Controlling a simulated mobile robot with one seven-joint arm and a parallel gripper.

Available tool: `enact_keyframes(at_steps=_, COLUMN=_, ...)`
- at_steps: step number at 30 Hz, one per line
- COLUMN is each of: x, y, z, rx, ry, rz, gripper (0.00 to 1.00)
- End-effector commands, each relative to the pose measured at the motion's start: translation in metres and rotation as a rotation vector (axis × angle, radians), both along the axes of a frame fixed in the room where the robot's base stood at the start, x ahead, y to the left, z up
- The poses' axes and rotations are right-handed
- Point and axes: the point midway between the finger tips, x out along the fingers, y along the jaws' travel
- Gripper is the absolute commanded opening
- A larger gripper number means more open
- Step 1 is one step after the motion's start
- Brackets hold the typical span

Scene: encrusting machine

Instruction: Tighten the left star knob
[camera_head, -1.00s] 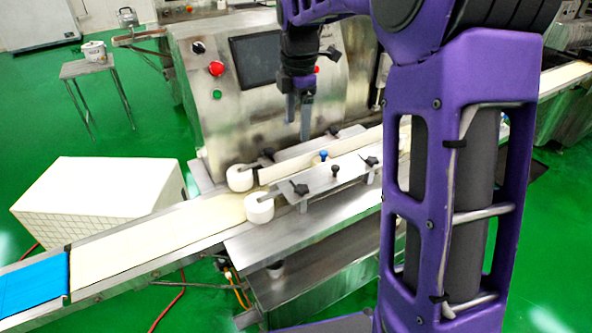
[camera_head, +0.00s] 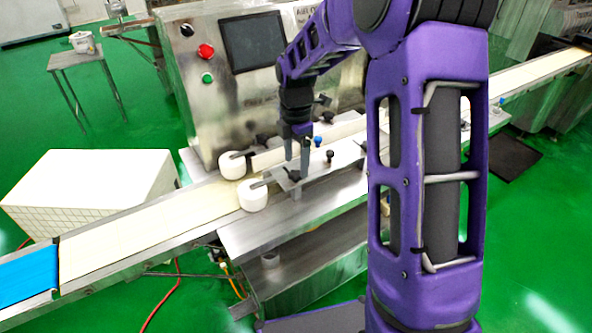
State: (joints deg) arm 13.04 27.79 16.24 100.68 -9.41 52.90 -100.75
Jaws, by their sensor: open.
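The left star knob (camera_head: 294,176) is black and sits on the left end of the near metal guide plate (camera_head: 318,171). My gripper (camera_head: 297,166) points down with its two grey fingers apart, close above this knob in the picture. The fingertips overlap the knob's area, and I cannot tell whether they touch it or stand around it. Nothing shows between the fingers. Another black star knob (camera_head: 262,141) sits on the far guide at the left. The knob's thread is hidden.
A blue ball knob (camera_head: 317,141) and a black ball knob (camera_head: 330,156) stand just right of my gripper. Two white rollers flank the belt, the nearer one (camera_head: 252,196) left of the plate. The steel machine panel (camera_head: 215,115) rises behind.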

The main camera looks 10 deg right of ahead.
Motion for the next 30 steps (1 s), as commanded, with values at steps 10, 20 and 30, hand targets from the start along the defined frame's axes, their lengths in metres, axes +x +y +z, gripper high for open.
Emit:
enact_keyframes(at_steps=10, x=0.0, y=0.0, z=-0.029, rx=0.0, ry=0.0, rz=0.0, gripper=0.78)
enact_keyframes(at_steps=20, x=0.0, y=0.0, z=-0.029, rx=0.0, ry=-0.001, rz=0.0, gripper=0.59)
enact_keyframes(at_steps=30, x=0.0, y=0.0, z=-0.028, rx=0.0, ry=-0.001, rz=0.0, gripper=0.0)
